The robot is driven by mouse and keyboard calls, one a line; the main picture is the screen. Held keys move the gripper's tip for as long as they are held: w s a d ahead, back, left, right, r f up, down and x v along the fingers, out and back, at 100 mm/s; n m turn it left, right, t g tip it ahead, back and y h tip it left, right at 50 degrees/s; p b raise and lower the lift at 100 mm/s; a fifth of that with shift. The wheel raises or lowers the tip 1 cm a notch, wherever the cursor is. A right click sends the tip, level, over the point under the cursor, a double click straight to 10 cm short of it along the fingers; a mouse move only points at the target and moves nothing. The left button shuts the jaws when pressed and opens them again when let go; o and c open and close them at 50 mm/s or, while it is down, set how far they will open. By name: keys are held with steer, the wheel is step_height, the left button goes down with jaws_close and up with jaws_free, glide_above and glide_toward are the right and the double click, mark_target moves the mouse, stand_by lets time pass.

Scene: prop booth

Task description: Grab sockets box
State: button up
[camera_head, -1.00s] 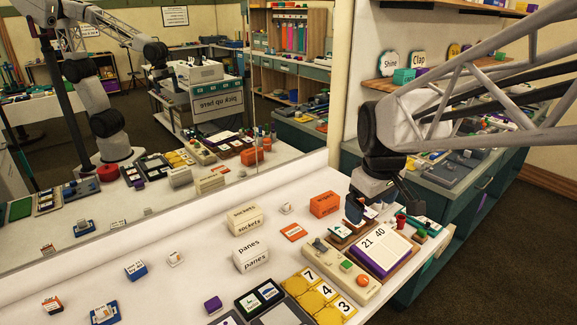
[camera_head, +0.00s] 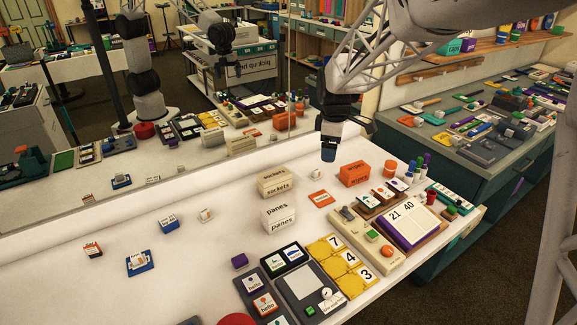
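The sockets box (camera_head: 273,182) is a cream block lettered "sockets" on its top and front. It stands on the white table just behind the similar cream panes box (camera_head: 279,214). My gripper (camera_head: 328,154) points down above the table, to the right of and higher in the picture than the sockets box, apart from it. The fingers are small and dark here, and their gap does not show. I see nothing hanging from them.
An orange box (camera_head: 354,173) stands right of my gripper, with an orange card (camera_head: 321,198) nearer. A mirror (camera_head: 150,125) runs behind the table.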

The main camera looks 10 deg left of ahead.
steer(key=w+a+f+n, duration=0.5)
steer(key=w+a+f, duration=0.35)
steer(key=a, duration=0.25)
steer(key=n, duration=0.4)
glide_above(274, 174)
steer(key=shift+g, duration=0.4)
step_height(274, 174, down, 9)
steer(key=shift+f, duration=0.1)
steer(key=shift+f, duration=1.3)
steer(key=shift+f, duration=0.1)
steer(key=shift+f, duration=2.5)
